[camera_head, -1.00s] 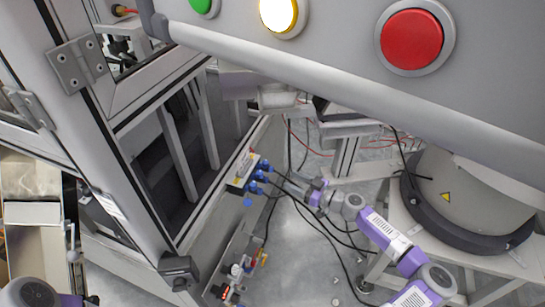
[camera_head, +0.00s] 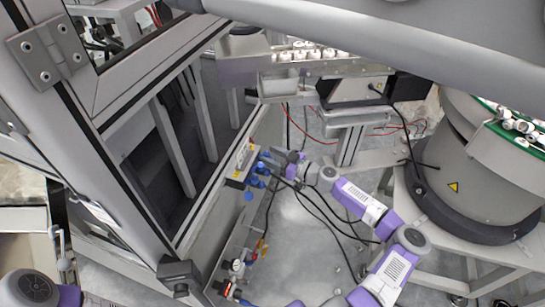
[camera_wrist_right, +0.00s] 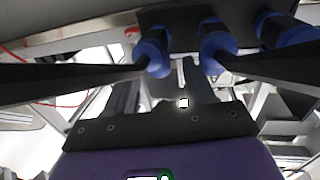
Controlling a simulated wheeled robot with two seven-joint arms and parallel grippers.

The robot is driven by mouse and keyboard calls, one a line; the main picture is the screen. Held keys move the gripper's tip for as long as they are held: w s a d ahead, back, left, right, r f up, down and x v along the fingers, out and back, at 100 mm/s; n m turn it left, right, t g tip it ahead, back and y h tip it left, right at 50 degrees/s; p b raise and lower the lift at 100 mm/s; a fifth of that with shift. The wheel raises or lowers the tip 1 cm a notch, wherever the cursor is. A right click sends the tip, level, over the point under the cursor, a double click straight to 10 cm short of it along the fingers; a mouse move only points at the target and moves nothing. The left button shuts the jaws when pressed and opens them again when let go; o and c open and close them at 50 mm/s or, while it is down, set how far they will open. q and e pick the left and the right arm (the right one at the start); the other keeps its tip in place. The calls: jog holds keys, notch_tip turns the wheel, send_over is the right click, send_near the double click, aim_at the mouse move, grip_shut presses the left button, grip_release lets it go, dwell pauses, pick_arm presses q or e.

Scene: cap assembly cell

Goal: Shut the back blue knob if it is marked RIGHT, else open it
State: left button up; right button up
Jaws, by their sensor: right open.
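Several blue knobs sit in a row on a small valve block (camera_head: 238,180) on the side of the machine frame. The back blue knob (camera_head: 264,155) is partly hidden by my right gripper (camera_head: 272,160), which is right at the far end of the row. In the right wrist view the open fingers (camera_wrist_right: 184,66) reach in from both sides, with one blue knob (camera_wrist_right: 152,55) by the left fingertip and another (camera_wrist_right: 213,45) by the right one. I cannot tell whether they touch. A yellow label shows on the block, but no marking is legible. My left gripper is out of view.
Black cables hang by the block and run under my right arm. A cabinet frame (camera_head: 120,165) stands to the left. A large bowl feeder (camera_head: 462,165) on a table stands to the right. More fittings (camera_head: 236,268) lie below the block. Grey floor lies between.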

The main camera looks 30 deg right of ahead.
grip_shut()
dwell(0.3)
jog(key=n+g+y, duration=0.3)
jog(key=y, duration=0.1)
jog(key=shift+w+d, duration=0.3)
jog(key=shift+d, duration=0.05)
jog(key=shift+w+d+n+g+y, duration=0.1)
jog(key=shift+w+n+g+y, duration=0.05)
jog(key=shift+n+g+y, duration=0.75)
jog(key=shift+w+d+n+g+y, duration=0.1)
jog(key=shift+n+g+y, duration=0.6)
jog(key=shift+g, duration=0.4)
jog(key=shift+n+g+y, duration=0.3)
jog(key=shift+n+g, duration=0.4)
jog(key=shift+g, duration=0.2)
